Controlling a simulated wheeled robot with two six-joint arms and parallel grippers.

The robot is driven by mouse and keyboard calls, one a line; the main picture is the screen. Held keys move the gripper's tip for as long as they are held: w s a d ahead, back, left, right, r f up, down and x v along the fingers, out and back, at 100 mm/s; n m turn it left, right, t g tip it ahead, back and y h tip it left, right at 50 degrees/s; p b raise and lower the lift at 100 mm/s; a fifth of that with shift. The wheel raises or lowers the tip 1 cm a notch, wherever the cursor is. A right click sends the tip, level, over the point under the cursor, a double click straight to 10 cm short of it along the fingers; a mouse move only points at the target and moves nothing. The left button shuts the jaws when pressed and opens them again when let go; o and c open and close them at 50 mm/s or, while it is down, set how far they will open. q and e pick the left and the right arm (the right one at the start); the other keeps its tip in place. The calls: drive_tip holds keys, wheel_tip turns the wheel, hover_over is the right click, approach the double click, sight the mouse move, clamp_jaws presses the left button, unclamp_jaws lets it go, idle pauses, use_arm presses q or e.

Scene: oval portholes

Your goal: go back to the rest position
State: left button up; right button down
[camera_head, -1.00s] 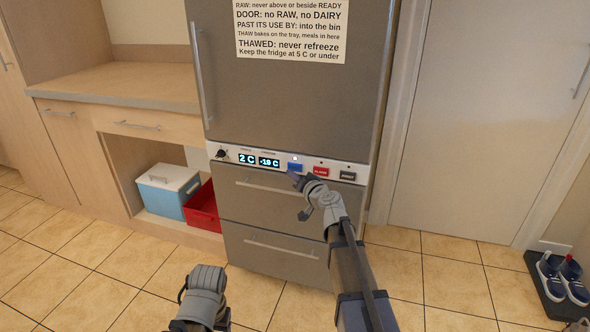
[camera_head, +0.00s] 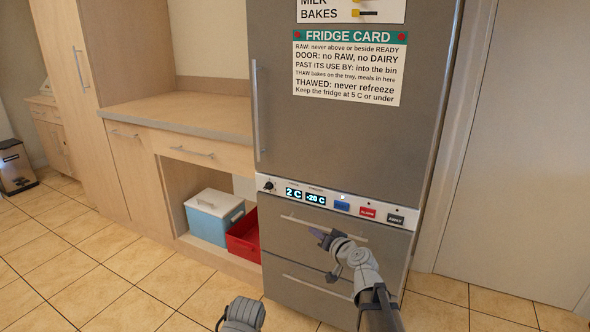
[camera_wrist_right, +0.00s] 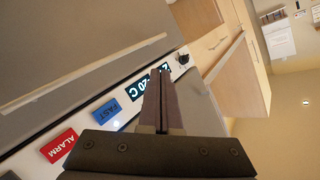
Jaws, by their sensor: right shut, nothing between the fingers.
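My right gripper (camera_head: 321,235) is in front of the upper freezer drawer (camera_head: 330,238), below the control strip. In the right wrist view its two fingers (camera_wrist_right: 162,102) are together with nothing between them. They stand in front of the strip near the display, apart from the blue FAST button (camera_wrist_right: 107,112) as far as I can tell. My left arm's grey wrist part (camera_head: 243,315) shows low at the bottom edge; its fingers cannot be made out.
The fridge-freezer's strip (camera_head: 375,212) reads 2 C and -20 C, with a small light lit above the blue button (camera_head: 342,206). A red ALARM button (camera_head: 367,212) sits beside it. A blue cooler (camera_head: 209,222) and red crate (camera_head: 243,240) stand under the counter (camera_head: 180,108).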

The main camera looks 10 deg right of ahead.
drive_tip(key=s+a+f+n+g, duration=0.6)
drive_tip(key=s+a+f+g, duration=0.3)
drive_tip(key=s+a+f, duration=0.45)
drive_tip(key=s+d+f+g+h, duration=0.1)
drive_tip(key=s+d+g+h, duration=0.15)
drive_tip(key=s, duration=0.65)
drive_tip(key=s+d+f+g+h, duration=0.1)
drive_tip(key=s+f+g+h, duration=0.2)
drive_tip(key=s, duration=0.6)
wheel_tip(320, 180, up, 34)
drive_tip(key=p, duration=3.3)
drive_tip(key=shift+a+n+h, duration=0.15)
drive_tip(key=shift+n+h, duration=0.25)
drive_tip(key=shift+h, duration=0.05)
drive_tip(key=shift+w+r, duration=0.1)
